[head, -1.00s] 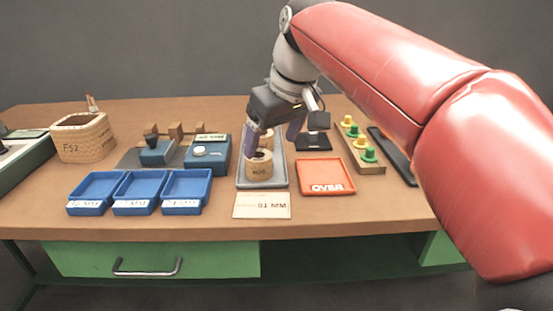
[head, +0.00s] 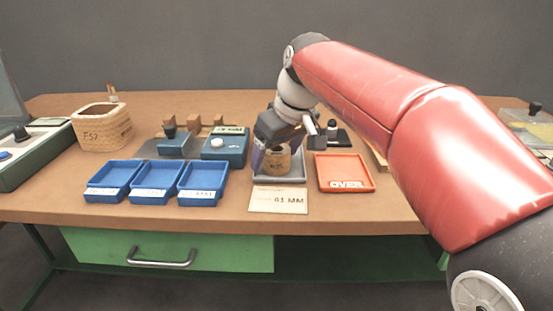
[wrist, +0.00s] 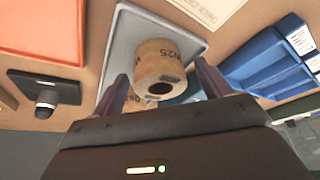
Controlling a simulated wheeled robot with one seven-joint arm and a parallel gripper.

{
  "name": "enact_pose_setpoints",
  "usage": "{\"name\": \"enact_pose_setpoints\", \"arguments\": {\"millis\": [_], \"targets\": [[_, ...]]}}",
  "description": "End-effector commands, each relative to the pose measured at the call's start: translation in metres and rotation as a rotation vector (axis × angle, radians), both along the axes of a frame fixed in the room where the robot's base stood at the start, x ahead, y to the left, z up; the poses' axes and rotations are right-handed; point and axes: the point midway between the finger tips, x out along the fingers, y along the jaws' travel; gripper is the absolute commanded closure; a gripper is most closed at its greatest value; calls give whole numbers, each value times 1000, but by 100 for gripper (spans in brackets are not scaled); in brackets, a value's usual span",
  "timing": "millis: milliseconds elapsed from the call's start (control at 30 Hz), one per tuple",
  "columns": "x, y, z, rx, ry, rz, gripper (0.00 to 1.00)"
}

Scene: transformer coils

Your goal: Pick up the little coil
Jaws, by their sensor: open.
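A tan, paper-wrapped coil with a dark hole and lettering stands on the grey tray (head: 292,180) in the head view (head: 278,163). In the wrist view this coil (wrist: 161,66) shows between the fingertips, on the same tray (wrist: 118,47). A second tan coil (wrist: 138,104) is partly hidden behind it and my gripper. My gripper (head: 277,160) is open, its purple fingers on either side of the front coil. In the wrist view my gripper (wrist: 160,72) shows gaps beside that coil. I cannot tell which coil is the smaller.
Blue bins (head: 155,182) and a blue gauge box (head: 226,147) stand left of the tray. An orange OVER tray (head: 345,173) lies close on the right. A card (head: 278,200) lies in front. A dark stand (head: 338,136) is behind. A basket (head: 102,127) is far left.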

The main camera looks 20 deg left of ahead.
Motion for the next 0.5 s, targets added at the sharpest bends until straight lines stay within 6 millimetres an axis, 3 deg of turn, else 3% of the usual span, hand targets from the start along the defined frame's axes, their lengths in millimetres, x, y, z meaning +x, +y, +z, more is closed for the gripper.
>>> {"name": "enact_pose_setpoints", "arguments": {"millis": [67, 400, 500], "targets": [[0, 0, 0, 0, 0, 0, 23], [0, 0, 1, 0, 0, 0, 67], [0, 0, 1, 1, -1, 0, 75]]}}
